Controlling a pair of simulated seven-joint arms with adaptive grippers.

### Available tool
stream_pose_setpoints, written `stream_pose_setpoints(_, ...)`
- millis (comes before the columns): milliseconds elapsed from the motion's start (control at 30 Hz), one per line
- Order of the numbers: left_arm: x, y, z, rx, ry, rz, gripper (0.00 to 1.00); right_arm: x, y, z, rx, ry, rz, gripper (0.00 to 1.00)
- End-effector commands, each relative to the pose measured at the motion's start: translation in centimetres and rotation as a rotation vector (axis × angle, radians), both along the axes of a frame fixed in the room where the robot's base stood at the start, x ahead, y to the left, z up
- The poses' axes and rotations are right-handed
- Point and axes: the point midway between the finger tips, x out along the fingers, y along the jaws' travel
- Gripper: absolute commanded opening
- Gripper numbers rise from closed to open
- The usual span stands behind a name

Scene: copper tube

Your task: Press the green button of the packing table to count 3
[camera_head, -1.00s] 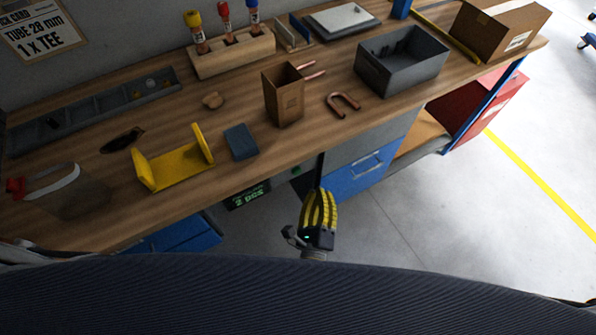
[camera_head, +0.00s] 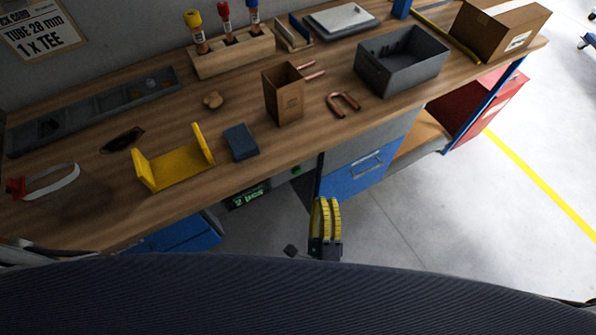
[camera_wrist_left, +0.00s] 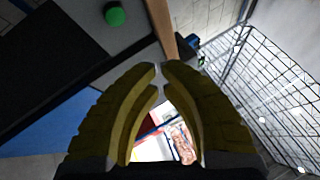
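The green button (camera_head: 296,171) is on the front of the packing table (camera_head: 225,185), under its edge. The display (camera_head: 248,196) to its left reads "2 pcs" in green. My left gripper (camera_head: 325,200) has yellow fingers and is below and to the right of the button, apart from it. In the left wrist view the fingertips (camera_wrist_left: 160,68) meet or nearly meet with nothing between them. The button also shows there as a green disc (camera_wrist_left: 114,15) at the upper left, clear of the fingers. My right gripper is not in view.
A blue drawer (camera_head: 358,172) is just right of the button. On the tabletop are a yellow bracket (camera_head: 175,170), a dark blue block (camera_head: 241,142), a cardboard box (camera_head: 284,95), a copper U-tube (camera_head: 343,104) and a grey bin (camera_head: 401,62). Open floor lies in front.

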Motion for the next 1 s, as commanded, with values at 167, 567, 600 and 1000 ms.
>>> stream_pose_setpoints(167,-0.8,-0.5,0.3,-0.081,-0.063,-0.019,0.0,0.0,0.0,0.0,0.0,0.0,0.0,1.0)
stream_pose_setpoints(567,-1.3,-0.8,0.2,-0.103,-0.077,-0.03,0.0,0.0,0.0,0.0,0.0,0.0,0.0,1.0)
stream_pose_setpoints(600,-1.3,-0.8,0.2,-0.103,-0.076,-0.029,0.0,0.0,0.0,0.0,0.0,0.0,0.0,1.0)
stream_pose_setpoints(1000,1.3,1.0,0.3,-0.101,-0.08,-0.027,0.0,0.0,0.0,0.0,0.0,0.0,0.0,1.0)
